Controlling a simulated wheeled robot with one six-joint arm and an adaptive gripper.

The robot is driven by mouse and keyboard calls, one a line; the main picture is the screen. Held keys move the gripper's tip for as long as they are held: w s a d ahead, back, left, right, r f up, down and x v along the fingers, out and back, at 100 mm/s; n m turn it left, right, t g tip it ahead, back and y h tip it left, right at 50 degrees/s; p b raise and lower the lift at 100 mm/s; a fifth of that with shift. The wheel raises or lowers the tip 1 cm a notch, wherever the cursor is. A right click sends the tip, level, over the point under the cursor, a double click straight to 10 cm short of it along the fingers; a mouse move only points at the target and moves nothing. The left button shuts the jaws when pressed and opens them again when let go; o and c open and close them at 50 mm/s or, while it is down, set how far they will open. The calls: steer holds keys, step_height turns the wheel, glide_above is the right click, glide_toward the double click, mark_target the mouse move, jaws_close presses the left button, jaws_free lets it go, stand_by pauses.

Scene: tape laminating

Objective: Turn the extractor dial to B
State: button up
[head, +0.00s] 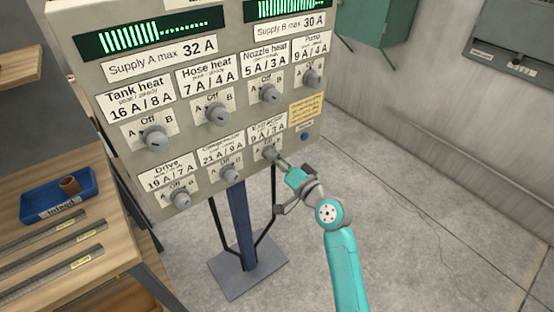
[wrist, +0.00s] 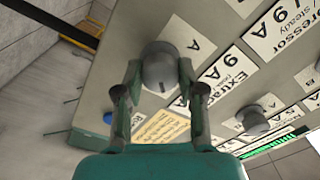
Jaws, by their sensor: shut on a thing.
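The extractor dial (head: 270,152) is a grey round knob on the lower right of the control panel (head: 160,88), under its 9 A / 3 A label (head: 267,132). My gripper (head: 279,160) reaches it from the right. In the wrist view, the fingers are shut around the dial (wrist: 159,62), one on each side. A dark mark on the dial's edge faces back between the fingers. An A shows beside the dial on its white plate. Off and B are hidden or unreadable here, so I cannot tell which setting the mark points to.
The compressor dial (head: 230,174) is close to the left, and the pump dial (head: 311,78) is above to the right. A blue button (head: 304,136) and a yellow note (head: 306,108) are beside the extractor dial. The floor on the right is mostly clear.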

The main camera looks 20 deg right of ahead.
steer(key=o, duration=1.1)
steer(key=shift+o, duration=0.2)
steer(key=shift+d, duration=0.1)
steer(key=v, duration=1.2)
